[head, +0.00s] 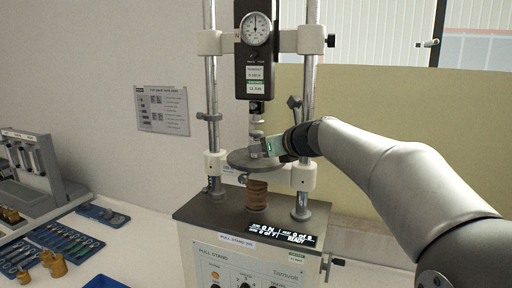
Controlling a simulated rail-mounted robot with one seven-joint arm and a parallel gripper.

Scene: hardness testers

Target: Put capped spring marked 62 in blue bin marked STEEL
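My gripper (264,148) is at the pull stand, just above its round plate (246,161) and below the force gauge's rod. A small grey, cylinder-like piece (256,137) stands at the fingertips; it may be the capped spring, but I can read no number on it. The fingers are too small and side-on to show whether they are open or shut on it. A blue container (105,282) is cut off by the bottom edge; no STEEL mark is legible.
The pull stand (240,262) has two upright columns, a dial gauge (257,29) and a brown threaded post (257,195) under the plate. At left are a blue tool tray (62,240), a small blue tray (103,214), brass pieces (55,265) and a grey rack (35,172).

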